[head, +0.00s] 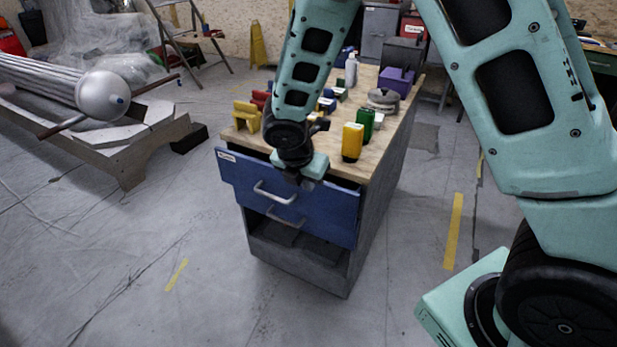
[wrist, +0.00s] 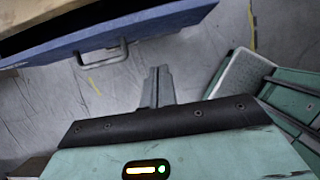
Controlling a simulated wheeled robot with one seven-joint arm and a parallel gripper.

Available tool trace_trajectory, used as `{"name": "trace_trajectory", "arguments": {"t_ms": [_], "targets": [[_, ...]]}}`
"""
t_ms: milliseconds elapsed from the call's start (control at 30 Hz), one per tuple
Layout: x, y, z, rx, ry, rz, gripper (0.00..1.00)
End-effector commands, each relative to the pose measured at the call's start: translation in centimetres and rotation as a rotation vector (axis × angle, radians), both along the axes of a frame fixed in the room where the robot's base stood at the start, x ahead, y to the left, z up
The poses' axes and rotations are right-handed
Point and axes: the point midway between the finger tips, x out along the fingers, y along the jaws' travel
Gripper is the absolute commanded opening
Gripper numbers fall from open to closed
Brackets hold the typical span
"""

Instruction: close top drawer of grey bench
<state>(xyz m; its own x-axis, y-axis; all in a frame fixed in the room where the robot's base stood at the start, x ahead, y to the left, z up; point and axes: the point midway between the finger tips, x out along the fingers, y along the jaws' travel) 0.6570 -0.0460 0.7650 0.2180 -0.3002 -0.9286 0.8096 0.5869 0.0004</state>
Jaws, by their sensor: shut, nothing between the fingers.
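My gripper (head: 307,184) is at the drawer front's upper edge in the head view. In the wrist view its fingers (wrist: 158,75) are together and empty, apart from the handle.
A yellow bottle (head: 352,142), a green bottle (head: 366,124) and a yellow block (head: 246,116) stand on the bench top among other items. A lower drawer handle (head: 285,218) sits below. A wooden frame (head: 125,165) is at the left. The floor in front is clear.

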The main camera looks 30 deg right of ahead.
Motion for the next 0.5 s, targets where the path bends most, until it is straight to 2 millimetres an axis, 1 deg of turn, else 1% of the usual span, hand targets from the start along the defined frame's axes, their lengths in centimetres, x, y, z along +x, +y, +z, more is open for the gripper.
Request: {"name": "trace_trajectory", "arguments": {"t_ms": [33,200,267,333,400,500], "targets": [[0.2,-0.4,-1.4,-0.003,0.003,0.000,0.00],[1.0,-1.4,-4.7,-0.003,0.003,0.000,0.00],[1.2,-1.7,-5.7,-0.002,0.003,0.001,0.00],[2.0,-2.8,-5.2,0.000,-0.001,-0.005,0.00],[2.6,-3.6,-5.2,0.000,-0.001,-0.004,0.00],[3.2,-4.4,-5.2,0.000,0.000,-0.002,0.00]]}}
